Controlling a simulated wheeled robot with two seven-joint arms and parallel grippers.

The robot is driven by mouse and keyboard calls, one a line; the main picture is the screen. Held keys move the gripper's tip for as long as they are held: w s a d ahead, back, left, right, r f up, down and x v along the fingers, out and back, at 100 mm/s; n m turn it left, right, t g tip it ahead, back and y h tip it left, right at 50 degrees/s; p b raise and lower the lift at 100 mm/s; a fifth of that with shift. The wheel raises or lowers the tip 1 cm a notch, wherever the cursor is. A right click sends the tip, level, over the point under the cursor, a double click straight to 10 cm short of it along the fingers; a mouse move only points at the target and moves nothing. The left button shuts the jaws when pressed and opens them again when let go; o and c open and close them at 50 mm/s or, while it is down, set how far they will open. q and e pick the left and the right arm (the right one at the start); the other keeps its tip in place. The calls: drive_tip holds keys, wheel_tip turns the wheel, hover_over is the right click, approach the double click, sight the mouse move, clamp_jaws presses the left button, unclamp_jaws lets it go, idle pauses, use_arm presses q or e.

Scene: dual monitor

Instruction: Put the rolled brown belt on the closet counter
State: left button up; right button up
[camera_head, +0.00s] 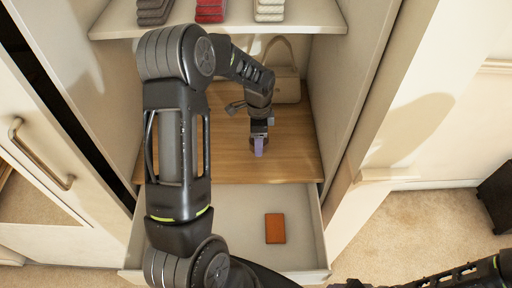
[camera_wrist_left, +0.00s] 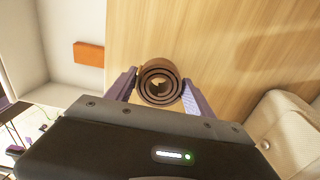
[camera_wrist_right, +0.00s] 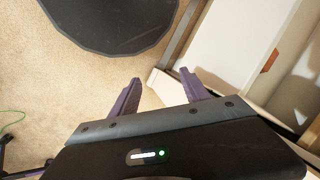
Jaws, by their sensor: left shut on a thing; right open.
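The rolled brown belt (camera_wrist_left: 159,82) is a dark brown coil between the fingers of my left gripper (camera_wrist_left: 160,95) in the left wrist view. My left gripper (camera_head: 259,146) is shut on it over the wooden closet counter (camera_head: 292,150). In the head view the belt is mostly hidden by the gripper. I cannot tell whether the belt touches the wood. The counter also shows in the left wrist view (camera_wrist_left: 225,45). My right gripper (camera_wrist_right: 160,95) is open and empty, over the carpet beside the drawer.
Below the counter an open white drawer (camera_head: 185,215) holds an orange-brown wallet-like item (camera_head: 275,228). A beige handbag (camera_head: 287,88) stands at the counter's back right. A shelf (camera_head: 225,27) with folded stacks is above. Closet side walls border the counter. The counter's right front is clear.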

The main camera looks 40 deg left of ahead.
use_arm(q)
drive_tip(key=shift+f+b, duration=1.1)
drive_tip(key=shift+f, duration=0.8)
drive_tip(key=shift+f, duration=0.15)
drive_tip(key=o, duration=1.4)
drive_tip(key=shift+o, duration=0.2)
wheel_tip(320, 180, up, 6)
drive_tip(key=p, duration=0.4)
drive_tip(key=shift+r, duration=3.2)
